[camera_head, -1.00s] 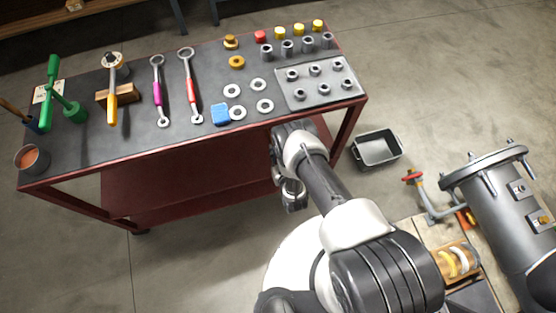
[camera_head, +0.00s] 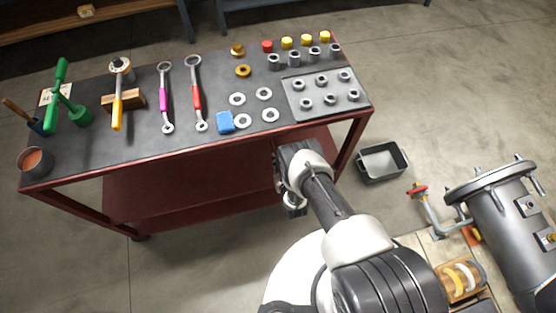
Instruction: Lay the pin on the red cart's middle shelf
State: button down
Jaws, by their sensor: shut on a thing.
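The red cart (camera_head: 120,167) stands across the left and middle of the view with a dark top. Its dark red shelf (camera_head: 170,190) shows below the top's front edge, and no loose thing can be made out on its visible part. My gripper (camera_head: 284,182) is at the cart's front, right of centre, just below the top's edge and at the shelf's right part. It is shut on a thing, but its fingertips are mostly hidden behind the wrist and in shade. The pin itself cannot be made out.
The cart top holds wrenches, washers, a blue block (camera_head: 225,122) and a grey tray (camera_head: 325,97) of nuts. A black bin (camera_head: 382,163) lies on the floor right of the cart. A grey casing (camera_head: 505,215) stands at the right, beside a wooden bench surface.

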jog(key=shift+f, duration=0.4)
dwell(0.5)
jog(key=c, duration=1.6)
grip_release()
jog(key=shift+f, duration=0.1)
jog(key=shift+o, duration=0.2)
jog(key=shift+f, duration=0.1)
jog(key=shift+s, duration=0.1)
jog(key=v, duration=1.2)
